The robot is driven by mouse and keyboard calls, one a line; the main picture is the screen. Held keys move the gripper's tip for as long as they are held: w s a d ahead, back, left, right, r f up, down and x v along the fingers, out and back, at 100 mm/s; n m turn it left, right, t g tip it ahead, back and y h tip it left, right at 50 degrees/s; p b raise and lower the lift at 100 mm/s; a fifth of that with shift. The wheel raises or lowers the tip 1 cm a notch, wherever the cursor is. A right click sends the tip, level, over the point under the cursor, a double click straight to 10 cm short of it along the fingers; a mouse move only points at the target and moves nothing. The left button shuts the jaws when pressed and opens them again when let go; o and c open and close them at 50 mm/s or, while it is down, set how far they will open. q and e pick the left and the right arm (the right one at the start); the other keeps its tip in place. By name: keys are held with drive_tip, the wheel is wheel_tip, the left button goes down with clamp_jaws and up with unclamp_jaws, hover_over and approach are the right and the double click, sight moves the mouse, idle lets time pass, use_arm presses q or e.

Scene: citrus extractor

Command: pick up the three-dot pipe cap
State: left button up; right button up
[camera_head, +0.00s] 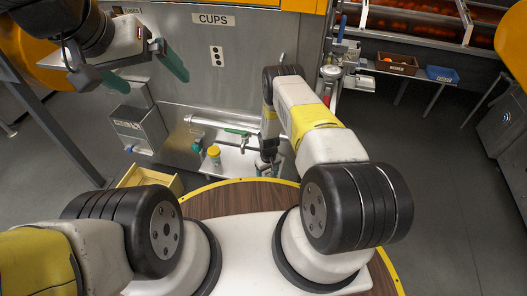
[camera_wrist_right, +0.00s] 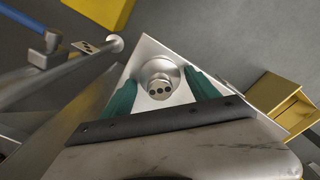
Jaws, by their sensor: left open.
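The three-dot pipe cap (camera_wrist_right: 160,88) is a small round pale metal piece with dark dots on its face, set on a wider round base. In the right wrist view my right gripper (camera_wrist_right: 161,78) has its two green fingers apart, one on each side of the cap, with a visible gap to it. I cannot tell how far above the cap the fingertips are. In the head view the right arm hides the cap, and the right gripper is a dark shape by the shelf (camera_head: 235,167). My left gripper (camera_head: 145,74) is open and empty at the upper left.
A pipe with a green-handled valve (camera_head: 237,132) runs above the shelf. A yellow-topped item (camera_head: 214,152) stands on the shelf. A metal box (camera_head: 140,127) hangs on the panel, and an open yellow box (camera_head: 150,180) lies below. Grey floor is free at right.

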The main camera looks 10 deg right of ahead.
drive_tip(key=c, duration=1.2)
